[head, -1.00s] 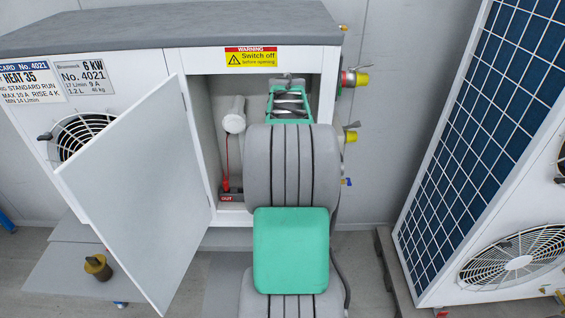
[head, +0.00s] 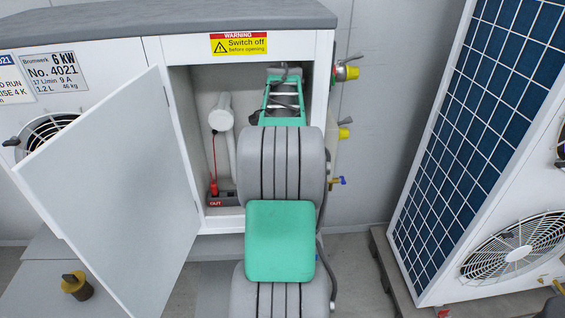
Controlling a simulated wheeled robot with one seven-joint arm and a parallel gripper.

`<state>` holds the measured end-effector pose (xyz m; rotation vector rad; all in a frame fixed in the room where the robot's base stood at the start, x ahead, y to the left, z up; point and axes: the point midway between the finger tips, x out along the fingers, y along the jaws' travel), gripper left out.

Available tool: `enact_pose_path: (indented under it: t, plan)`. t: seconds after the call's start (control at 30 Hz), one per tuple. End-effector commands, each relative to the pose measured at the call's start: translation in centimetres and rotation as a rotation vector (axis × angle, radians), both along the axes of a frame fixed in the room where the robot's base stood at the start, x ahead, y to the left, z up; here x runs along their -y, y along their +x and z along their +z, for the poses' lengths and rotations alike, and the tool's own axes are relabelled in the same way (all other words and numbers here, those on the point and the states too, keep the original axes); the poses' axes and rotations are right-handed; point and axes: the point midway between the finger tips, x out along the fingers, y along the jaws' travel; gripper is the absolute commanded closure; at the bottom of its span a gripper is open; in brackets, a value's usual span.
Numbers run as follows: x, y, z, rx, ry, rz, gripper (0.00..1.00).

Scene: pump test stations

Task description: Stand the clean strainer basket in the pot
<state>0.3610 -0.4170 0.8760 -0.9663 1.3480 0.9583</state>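I see neither the strainer basket nor the pot for certain. My arm reaches into the open cabinet (head: 180,110) and blocks most of its right side. The gripper end is hidden behind my own arm links, so I cannot see its fingers or whether it holds anything. Inside the cabinet, left of my arm, a white capped pipe or cylinder (head: 221,118) stands upright. A dark block with a red label (head: 222,200) sits on the cabinet floor below it.
The cabinet door (head: 115,195) stands open to the left. Yellow-capped fittings (head: 350,72) stick out from the cabinet's right side. A yellow and dark fitting (head: 76,286) stands at lower left. A solar panel (head: 480,125) and a fan unit (head: 515,250) stand at right.

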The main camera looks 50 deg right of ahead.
Motion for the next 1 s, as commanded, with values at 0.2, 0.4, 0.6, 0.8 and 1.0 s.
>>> enact_pose_path:
  t: [0.2,0.4,0.6,0.8,1.0]
  plan:
    - [-0.09,0.04,-0.16,-0.001,0.001,0.002,0.64]
    - [-0.14,0.07,-0.22,-0.001,0.003,0.003,0.64]
    - [-0.41,0.23,-0.10,-0.002,0.003,0.005,0.64]
    - [-0.49,0.30,-0.26,-0.002,0.003,0.005,0.64]
    - [-0.48,0.28,-0.27,-0.002,0.003,0.005,0.64]
